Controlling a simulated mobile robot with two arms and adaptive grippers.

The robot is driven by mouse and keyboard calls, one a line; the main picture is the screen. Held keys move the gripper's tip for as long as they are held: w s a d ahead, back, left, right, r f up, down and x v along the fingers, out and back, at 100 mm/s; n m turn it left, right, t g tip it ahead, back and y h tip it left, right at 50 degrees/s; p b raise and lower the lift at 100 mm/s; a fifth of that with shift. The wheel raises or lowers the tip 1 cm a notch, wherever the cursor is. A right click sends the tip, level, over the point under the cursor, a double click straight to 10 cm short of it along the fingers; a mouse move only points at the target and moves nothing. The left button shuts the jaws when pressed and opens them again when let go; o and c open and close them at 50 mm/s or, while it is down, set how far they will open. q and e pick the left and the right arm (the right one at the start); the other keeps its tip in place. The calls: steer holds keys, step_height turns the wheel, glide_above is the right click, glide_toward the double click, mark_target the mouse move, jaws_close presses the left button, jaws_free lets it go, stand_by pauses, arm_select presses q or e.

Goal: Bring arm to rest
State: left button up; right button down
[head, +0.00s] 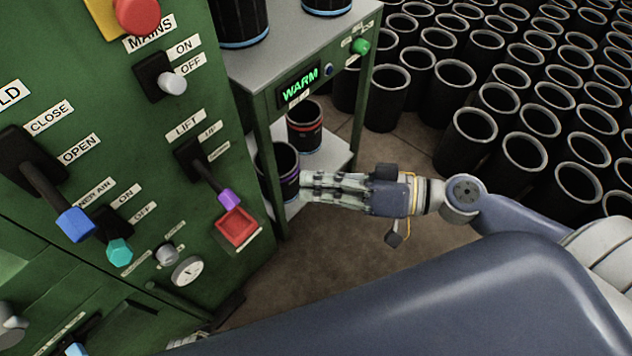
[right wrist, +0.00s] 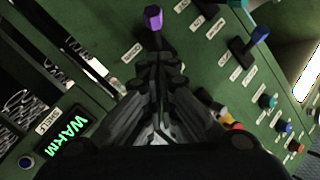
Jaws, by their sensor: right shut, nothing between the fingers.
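My right gripper (head: 308,187) reaches in from the right in the head view. It is shut and empty, in front of the small table's lower shelf, to the right of the green panel. In the right wrist view its closed fingers (right wrist: 160,62) point toward the purple-knobbed lift lever (right wrist: 153,17); I cannot tell how far apart they are. The lever's purple knob (head: 229,199) hangs low on the panel in the head view. A pale ribbed piece (head: 187,341) at the bottom edge may be my left gripper; too little shows to tell its state.
The green panel (head: 90,160) with levers and knobs stands at left. A grey table (head: 290,50) with a lit WARM display (head: 299,86) holds dark sleeves above and on its lower shelf. Many black sleeves (head: 470,135) crowd the floor at right. Bare floor (head: 330,250) shows below my gripper.

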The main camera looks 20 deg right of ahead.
steer(key=s+d+f+m+g+h, duration=0.1)
steer(key=d+f+h, duration=0.15)
steer(key=f, duration=0.85)
steer(key=s+d+f+g+h, duration=0.15)
steer(key=f+h, duration=0.25)
steer(key=f, duration=0.7)
steer(key=s+d+f+m+h, duration=0.1)
steer(key=d+f+h, duration=0.2)
steer(key=f, duration=0.9)
steer(key=s+d+f+g+h, duration=0.2)
steer(key=s+f+g+h, duration=0.15)
steer(key=s+f, duration=0.45)
arm_select(q)
steer(key=s+a+g+p, duration=0.1)
steer(key=s+a+p, duration=0.2)
steer(key=s+p, duration=1.3)
steer(key=shift+s+f, duration=0.3)
steer(key=shift+s, duration=0.3)
arm_select(e)
steer(key=s+d+f+g+h, duration=0.1)
steer(key=s+d+f, duration=0.1)
steer(key=s, duration=1.5)
steer(key=shift+d, duration=0.7)
